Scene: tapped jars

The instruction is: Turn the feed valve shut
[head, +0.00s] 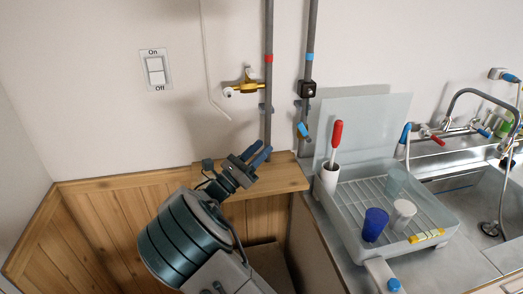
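Two grey pipes run down the wall. The left pipe has a red band and a yellow valve fitting (246,85) with a pale round end. The right pipe has a blue band, a black box and a small valve with a blue handle (303,130) lower down. No label shows which is the feed valve. My gripper (263,148) is below the yellow fitting and left of the blue handle, apart from both in the picture. Its two dark blue fingers point up and right with a narrow gap between them, and nothing shows in it.
A wooden ledge (287,178) lies behind my gripper. To the right, a dish rack (352,225) holds a blue cup (375,224), a white cup (402,214) and a red-handled brush (336,135). A metal sink (465,205) with taps is farther right. A wall switch (155,70) is upper left.

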